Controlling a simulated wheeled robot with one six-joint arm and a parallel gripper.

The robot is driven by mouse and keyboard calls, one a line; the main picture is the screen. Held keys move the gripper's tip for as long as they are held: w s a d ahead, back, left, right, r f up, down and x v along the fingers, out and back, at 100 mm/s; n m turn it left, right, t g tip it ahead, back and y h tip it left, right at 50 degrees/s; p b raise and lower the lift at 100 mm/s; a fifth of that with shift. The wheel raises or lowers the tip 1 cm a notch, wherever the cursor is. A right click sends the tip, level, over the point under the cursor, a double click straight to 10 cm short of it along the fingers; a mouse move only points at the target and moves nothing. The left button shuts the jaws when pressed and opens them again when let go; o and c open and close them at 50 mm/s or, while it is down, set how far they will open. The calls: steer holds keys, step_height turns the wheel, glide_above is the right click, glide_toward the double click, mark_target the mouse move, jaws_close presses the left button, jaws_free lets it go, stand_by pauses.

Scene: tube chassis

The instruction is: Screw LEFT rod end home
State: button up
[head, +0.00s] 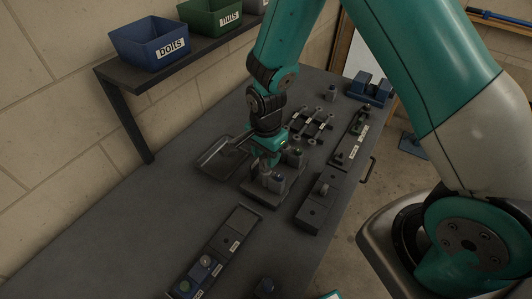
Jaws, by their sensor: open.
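My gripper (266,170) points down over the dark fixture block (262,195) in the middle of the bench. Its jaws are open, with the fingertips partly hidden among the fixture's upright parts. One short upright post (275,182) stands by the fingertips, and another (295,156) stands just behind and to the right. Several slim rod-like parts with rounded ends (312,124) lie side by side behind the fixture, with small white labels. I cannot tell which rod end is the left one, or whether the jaws surround anything.
A shallow metal tray (216,163) lies left of the fixture. A dark block with an upright ring (318,205) and a labelled long strip (351,138) are to the right. A button panel (212,258) lies in front. Bins (150,45) stand on a wall shelf. The left bench surface is clear.

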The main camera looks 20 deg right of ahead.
steer(key=m, duration=1.6)
steer(key=o, duration=0.6)
